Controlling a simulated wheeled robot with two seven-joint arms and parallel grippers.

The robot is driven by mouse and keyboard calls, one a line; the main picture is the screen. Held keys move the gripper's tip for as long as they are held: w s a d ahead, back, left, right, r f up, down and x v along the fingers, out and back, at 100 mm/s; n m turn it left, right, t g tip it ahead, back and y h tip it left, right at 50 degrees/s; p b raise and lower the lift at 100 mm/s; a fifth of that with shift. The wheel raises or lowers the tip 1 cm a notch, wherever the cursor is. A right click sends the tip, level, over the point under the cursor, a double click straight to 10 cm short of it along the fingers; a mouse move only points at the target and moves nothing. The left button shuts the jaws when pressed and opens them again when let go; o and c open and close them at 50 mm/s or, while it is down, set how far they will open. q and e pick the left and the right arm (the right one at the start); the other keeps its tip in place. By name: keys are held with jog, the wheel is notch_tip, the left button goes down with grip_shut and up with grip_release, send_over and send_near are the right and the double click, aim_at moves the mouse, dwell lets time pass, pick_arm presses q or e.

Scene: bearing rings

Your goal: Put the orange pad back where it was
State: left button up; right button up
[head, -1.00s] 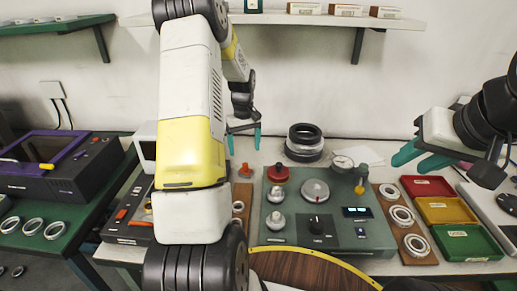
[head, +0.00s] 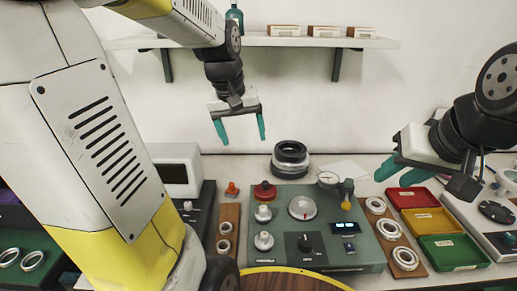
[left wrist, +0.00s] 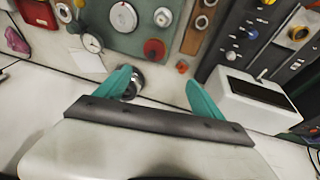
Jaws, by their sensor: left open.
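A small orange piece (head: 232,189), the only orange pad-like thing I can make out, stands on the table at the far end of the left brown board. It also shows in the left wrist view (left wrist: 182,67), small. My left gripper (head: 241,138) is open and empty, in the air above and behind it, before the wall. In the left wrist view its fingertips (left wrist: 158,78) are wide apart with nothing between them. My right gripper (head: 392,179) is open and empty, over the table left of the red bin.
A green console (head: 330,258) with a red knob (head: 265,191), dials and gauge (head: 328,180) fills the middle. A dark ring stack (head: 291,160) stands behind it. Boards with rings flank it. Coloured bins (head: 447,253) are right. A white box (head: 176,168) stands left; a shelf (head: 290,42) hangs above.

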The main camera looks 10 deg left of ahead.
pick_arm(q)
jog(key=s+d+r+m+t+h, duration=0.1)
jog(key=s+d, duration=0.4)
jog(key=s, duration=0.8)
jog(key=shift+r+m+t, duration=0.7)
jog(key=shift+m, duration=0.6)
